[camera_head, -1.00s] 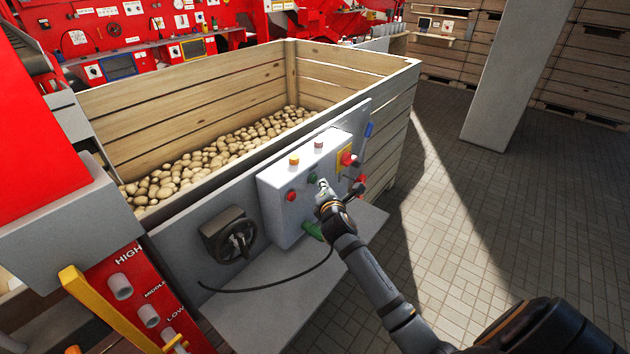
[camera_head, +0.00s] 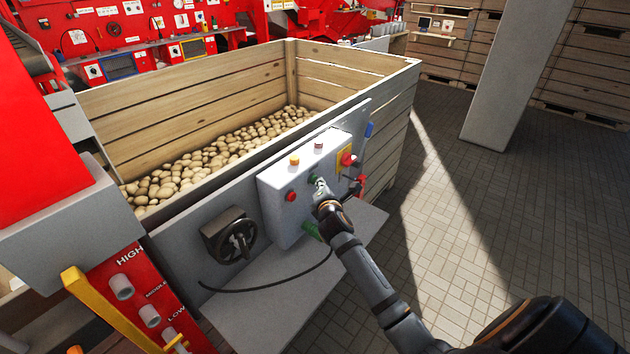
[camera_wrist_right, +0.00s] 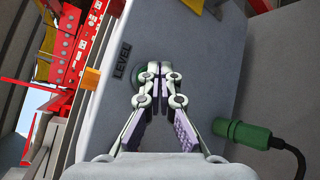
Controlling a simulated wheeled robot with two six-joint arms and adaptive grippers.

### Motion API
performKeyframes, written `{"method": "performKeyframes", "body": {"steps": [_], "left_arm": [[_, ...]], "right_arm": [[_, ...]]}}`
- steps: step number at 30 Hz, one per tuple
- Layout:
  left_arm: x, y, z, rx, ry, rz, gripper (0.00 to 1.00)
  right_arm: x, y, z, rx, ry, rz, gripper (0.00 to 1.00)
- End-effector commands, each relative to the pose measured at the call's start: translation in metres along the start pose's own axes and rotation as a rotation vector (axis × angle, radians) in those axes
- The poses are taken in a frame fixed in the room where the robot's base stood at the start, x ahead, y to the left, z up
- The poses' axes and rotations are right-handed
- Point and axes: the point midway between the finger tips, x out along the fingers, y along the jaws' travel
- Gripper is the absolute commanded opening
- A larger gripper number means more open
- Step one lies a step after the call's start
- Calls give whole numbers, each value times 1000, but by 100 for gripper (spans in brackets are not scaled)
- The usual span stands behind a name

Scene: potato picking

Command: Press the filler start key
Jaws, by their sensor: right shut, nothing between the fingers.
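The grey control box (camera_head: 275,197) is fixed to the panel on the front of the wooden crate. A green key (camera_head: 313,179) sits on its face, with a red key (camera_head: 291,196) to its left. My right gripper (camera_head: 320,185) is shut and empty, its tips right at the green key. In the right wrist view the closed fingertips (camera_wrist_right: 152,68) overlap the green key (camera_wrist_right: 139,78) and hide much of it; I cannot tell whether they touch or press it. A LEVEL label (camera_wrist_right: 121,62) is beside it. My left gripper is not in view.
An orange lamp (camera_head: 294,160), a pale lamp (camera_head: 318,145) and a red stop button (camera_head: 347,159) are on the box. A black rotary switch (camera_head: 229,236) is to its left. A green connector (camera_wrist_right: 245,135) with a black cable is below. The crate (camera_head: 190,118) holds potatoes.

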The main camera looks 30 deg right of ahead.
Motion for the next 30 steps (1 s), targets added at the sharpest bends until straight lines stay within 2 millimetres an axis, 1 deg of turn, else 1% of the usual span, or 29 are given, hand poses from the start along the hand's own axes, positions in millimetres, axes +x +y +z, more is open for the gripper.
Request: {"method": "performKeyframes", "body": {"steps": [30], "left_arm": [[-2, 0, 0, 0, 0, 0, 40]], "right_arm": [[6, 4, -4, 0, 0, 0, 0]]}}
